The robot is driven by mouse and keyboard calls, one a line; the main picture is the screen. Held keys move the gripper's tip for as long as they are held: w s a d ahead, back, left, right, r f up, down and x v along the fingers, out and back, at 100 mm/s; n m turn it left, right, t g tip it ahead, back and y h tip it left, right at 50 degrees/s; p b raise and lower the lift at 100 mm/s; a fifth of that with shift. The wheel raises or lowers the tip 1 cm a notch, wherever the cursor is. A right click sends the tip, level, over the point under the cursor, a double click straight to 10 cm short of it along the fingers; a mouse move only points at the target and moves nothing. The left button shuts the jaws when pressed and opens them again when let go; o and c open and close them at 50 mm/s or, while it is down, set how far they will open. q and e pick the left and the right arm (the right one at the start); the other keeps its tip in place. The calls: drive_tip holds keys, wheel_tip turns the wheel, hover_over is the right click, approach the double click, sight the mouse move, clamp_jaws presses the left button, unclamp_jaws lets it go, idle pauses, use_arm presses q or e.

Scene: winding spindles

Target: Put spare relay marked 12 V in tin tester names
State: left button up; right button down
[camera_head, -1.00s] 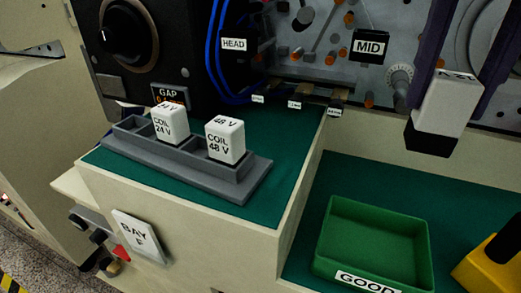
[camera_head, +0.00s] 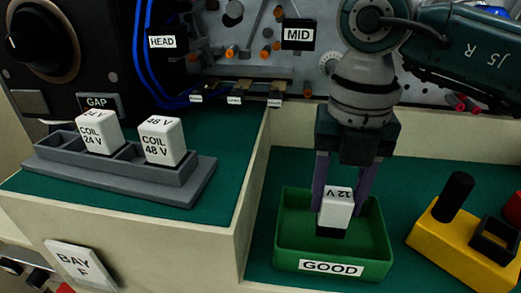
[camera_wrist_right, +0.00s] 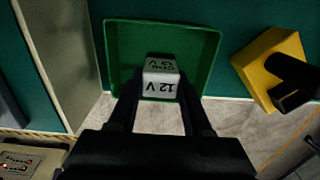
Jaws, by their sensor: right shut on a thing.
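The relay marked 12 V (camera_head: 337,205) is a white block with a dark base. My right gripper (camera_head: 338,195) is shut on it, one finger on each side. It is over the green tin labelled GOOD (camera_head: 287,236), with its lower part within the tin's outline. I cannot tell whether its base touches the tin's floor. The right wrist view also shows the relay (camera_wrist_right: 160,80) between the fingers (camera_wrist_right: 160,95), in front of the green tin (camera_wrist_right: 212,60). The tin looks otherwise empty. My left gripper is not in view.
A grey rack (camera_head: 125,180) on the raised ledge at left holds relays marked 24 V (camera_head: 98,132) and 48 V (camera_head: 161,141), with an empty slot between them. A yellow tester (camera_head: 445,240) with a black post stands right of the tin. The BAY F sign (camera_head: 78,263) is on the ledge front.

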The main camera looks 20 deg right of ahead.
drive_tip(key=shift+f, duration=1)
